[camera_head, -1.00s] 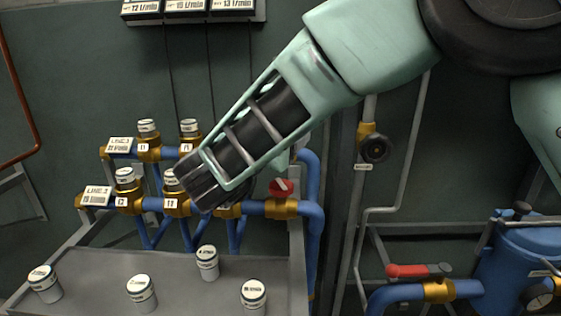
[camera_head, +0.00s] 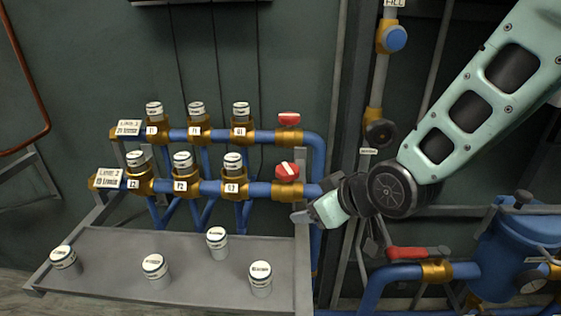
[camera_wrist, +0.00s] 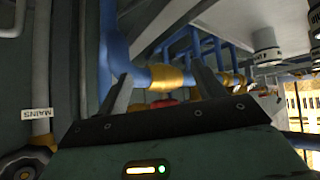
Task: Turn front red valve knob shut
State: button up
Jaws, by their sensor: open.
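The front red valve knob (camera_head: 287,171), with a white bar across its top, sits on a brass valve at the right end of the lower blue pipe. A second red knob (camera_head: 289,119) is on the upper pipe behind it. My gripper (camera_head: 303,215) is just below and right of the front knob, apart from it in the head view. In the wrist view my gripper (camera_wrist: 162,88) is open, with its two fingers spread and nothing between them. A red knob (camera_wrist: 163,103) and brass valve (camera_wrist: 170,77) show beyond the fingers, the knob partly hidden by the gripper body.
Several white-capped cartridges stand on the two blue pipes. More stand on the grey shelf (camera_head: 200,285) in front. A grey post, a vertical pipe with a dark round knob (camera_head: 380,132), and a red lever (camera_head: 413,253) are at the right.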

jog(key=d+f+n+y+p, duration=0.1)
jog(key=d+f+n+p, duration=0.1)
jog(key=d, duration=0.1)
jog(key=t+y+p, duration=0.3)
jog(key=y+p, duration=0.1)
jog(key=y, duration=0.4)
send_near(281, 170)
jog(key=x, duration=0.7)
jog(key=w+d+f+x, duration=0.1)
jog(key=x, duration=0.3)
jog(key=shift+w+a+p, duration=0.15)
jog(key=shift+p, duration=0.25)
jog(key=c, duration=1)
